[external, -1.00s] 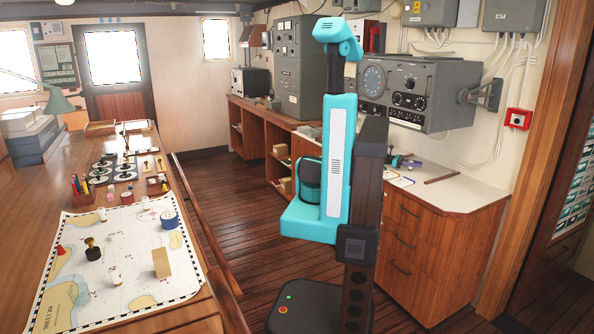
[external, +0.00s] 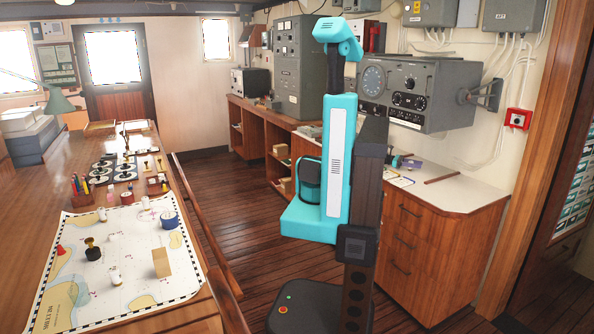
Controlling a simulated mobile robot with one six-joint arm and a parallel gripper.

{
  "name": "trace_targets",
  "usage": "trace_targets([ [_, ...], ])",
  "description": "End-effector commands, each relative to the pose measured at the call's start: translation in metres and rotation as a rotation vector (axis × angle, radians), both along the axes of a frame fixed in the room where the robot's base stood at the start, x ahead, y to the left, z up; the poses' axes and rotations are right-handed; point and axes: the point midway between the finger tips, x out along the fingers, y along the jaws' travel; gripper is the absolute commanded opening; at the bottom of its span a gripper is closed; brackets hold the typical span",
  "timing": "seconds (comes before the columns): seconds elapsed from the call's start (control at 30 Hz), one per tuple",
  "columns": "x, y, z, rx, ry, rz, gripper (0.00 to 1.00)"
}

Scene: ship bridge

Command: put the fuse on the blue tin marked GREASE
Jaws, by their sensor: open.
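A round blue tin (external: 169,220) with a pale top stands on the chart at its right side; its marking is too small to read. Small white pieces lie on the chart: one (external: 102,214) near its far left edge, one (external: 115,276) toward its near middle. Either may be the fuse; I cannot tell which. My turquoise arm (external: 335,165) stands upright in the aisle, right of the chart table and well away from the tin. My gripper is hidden behind my arm and column.
The chart (external: 140,255) also holds a wooden block (external: 162,263), a dark stamp-like piece (external: 92,249) and a red cone (external: 60,250). Pens and round dials stand behind it. A rail (external: 205,225) runs along the table's aisle side. A white-topped counter (external: 455,187) is at right.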

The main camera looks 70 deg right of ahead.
Motion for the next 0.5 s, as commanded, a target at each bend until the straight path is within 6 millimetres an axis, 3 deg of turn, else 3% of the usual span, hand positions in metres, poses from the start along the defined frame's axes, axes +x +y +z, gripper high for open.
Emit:
trace_targets([
  [0.37,0.032,-0.006,-0.002,-0.001,0.0,0.002,0.43],
  [0.5,0.03,-0.006,0.019,-0.003,0.001,0.0,0.43],
])
